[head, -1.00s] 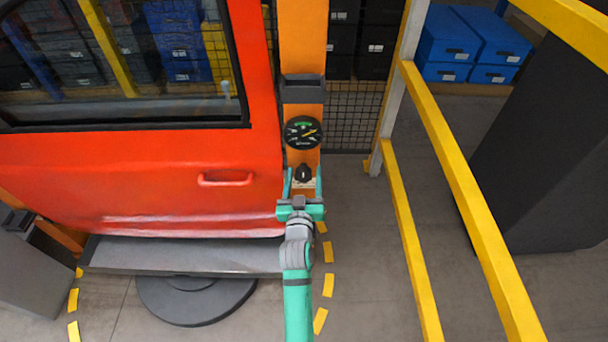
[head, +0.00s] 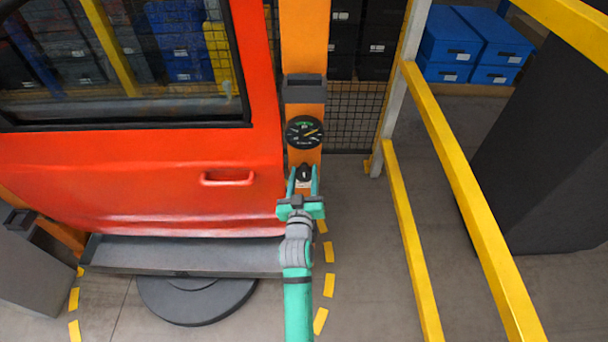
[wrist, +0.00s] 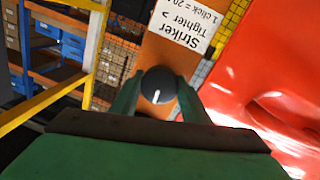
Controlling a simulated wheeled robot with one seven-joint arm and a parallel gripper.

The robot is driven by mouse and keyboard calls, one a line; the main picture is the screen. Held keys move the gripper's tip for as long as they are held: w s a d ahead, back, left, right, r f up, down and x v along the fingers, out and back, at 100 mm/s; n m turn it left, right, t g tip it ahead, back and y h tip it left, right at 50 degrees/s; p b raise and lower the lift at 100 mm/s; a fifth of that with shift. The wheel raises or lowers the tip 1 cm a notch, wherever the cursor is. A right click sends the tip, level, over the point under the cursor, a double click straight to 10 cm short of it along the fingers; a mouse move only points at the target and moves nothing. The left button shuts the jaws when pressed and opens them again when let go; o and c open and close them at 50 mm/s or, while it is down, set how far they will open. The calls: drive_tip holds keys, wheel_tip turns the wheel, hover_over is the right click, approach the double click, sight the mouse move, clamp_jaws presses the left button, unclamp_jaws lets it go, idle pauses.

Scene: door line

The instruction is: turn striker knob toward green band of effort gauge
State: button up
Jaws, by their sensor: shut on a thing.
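The striker knob (head: 304,173) is black and round, low on the orange post. In the wrist view the knob (wrist: 159,86) shows a white pointer line. My gripper (head: 304,184) is shut on the knob, one green finger on each side; it also shows in the wrist view (wrist: 158,100). The effort gauge (head: 304,132) is a black dial above the knob. Its green band is at the top, and its yellow needle points up and right, to the right of the green. A white label (wrist: 190,22) by the knob reads "Striker", "Tighter >" and a partly cut-off "1 click = 20".
The red door (head: 130,180) stands left of the post (head: 303,45), above a grey ledge (head: 180,254). A dark box (head: 304,88) is fixed above the gauge. Yellow rails (head: 455,190) run along the right. Blue bins (head: 447,40) stand behind. The floor between post and rails is clear.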

drive_tip(key=shift+d+n, duration=0.1)
drive_tip(key=shift+n, duration=2.2)
drive_tip(key=o, duration=1)
drive_tip(key=shift+w, duration=0.1)
drive_tip(key=shift+o, duration=0.2)
drive_tip(key=shift+s, duration=0.2)
drive_tip(key=s, duration=1)
drive_tip(key=shift+s+a+f, duration=0.2)
drive_tip(key=shift+s+a, duration=0.05)
drive_tip(key=shift+a, duration=0.15)
